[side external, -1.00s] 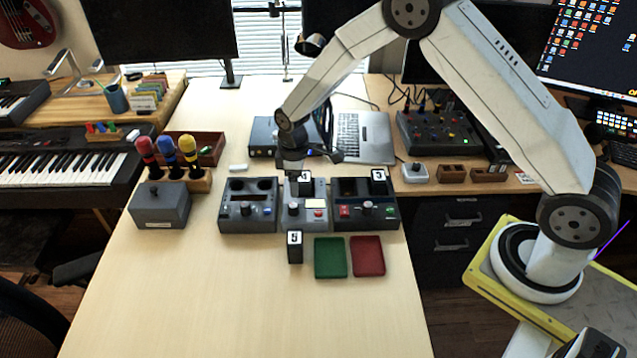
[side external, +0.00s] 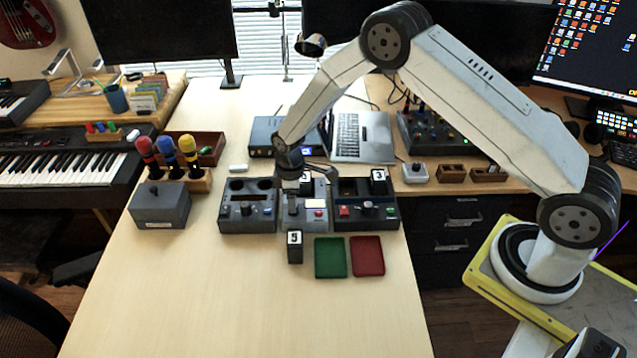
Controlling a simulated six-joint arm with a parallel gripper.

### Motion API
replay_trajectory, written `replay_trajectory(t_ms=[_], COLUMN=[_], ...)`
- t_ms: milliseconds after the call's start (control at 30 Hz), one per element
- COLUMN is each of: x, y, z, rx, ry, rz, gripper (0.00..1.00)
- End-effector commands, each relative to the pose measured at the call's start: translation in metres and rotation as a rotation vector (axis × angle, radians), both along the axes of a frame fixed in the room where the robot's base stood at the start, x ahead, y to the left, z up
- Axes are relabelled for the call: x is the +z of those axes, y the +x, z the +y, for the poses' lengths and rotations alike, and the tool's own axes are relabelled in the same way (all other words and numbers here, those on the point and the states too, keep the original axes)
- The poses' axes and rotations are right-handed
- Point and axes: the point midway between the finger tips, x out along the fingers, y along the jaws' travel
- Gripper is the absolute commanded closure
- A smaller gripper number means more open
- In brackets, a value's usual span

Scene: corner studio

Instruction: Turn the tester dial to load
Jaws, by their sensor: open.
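Three dark grey boxes with controls stand in a row on the table. The middle box (side external: 318,223), which seems to be the tester, has a small screen, a red button and a dark dial (side external: 293,211) at its front left. A numbered dark block (side external: 306,181) stands at the back of this box, partly hidden by my gripper. My gripper (side external: 289,195) points down over the left part of the middle box, just above or around the dial. Its jaws are open; the fingertips are small and dark, so I cannot tell whether they touch the dial. The dial's setting is unreadable.
The left box (side external: 234,224) and the right box (side external: 386,222) flank closely; the right one carries a block marked 3 (side external: 378,178). A block marked 5 (side external: 295,249), a green tray (side external: 330,270) and a red tray (side external: 367,268) lie in front. The table's near left is clear.

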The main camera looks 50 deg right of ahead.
Motion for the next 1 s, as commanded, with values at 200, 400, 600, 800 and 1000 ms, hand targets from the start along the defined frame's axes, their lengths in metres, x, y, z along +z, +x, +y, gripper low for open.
replay_trajectory(t_ms=[200,400,600,800,1000], x=[-0.023,-0.033,-0.034,-0.034,-0.034], y=[0.000,0.000,0.000,0.000,0.000], z=[0.000,0.000,0.000,0.000,0.000], rx=[0.000,0.000,0.000,0.000,0.000], ry=[0.000,0.000,0.000,0.000,0.000], rz=[0.000,-0.001,-0.001,-0.001,-0.001], gripper=[0.24,0.24,0.24,0.53,1.00])
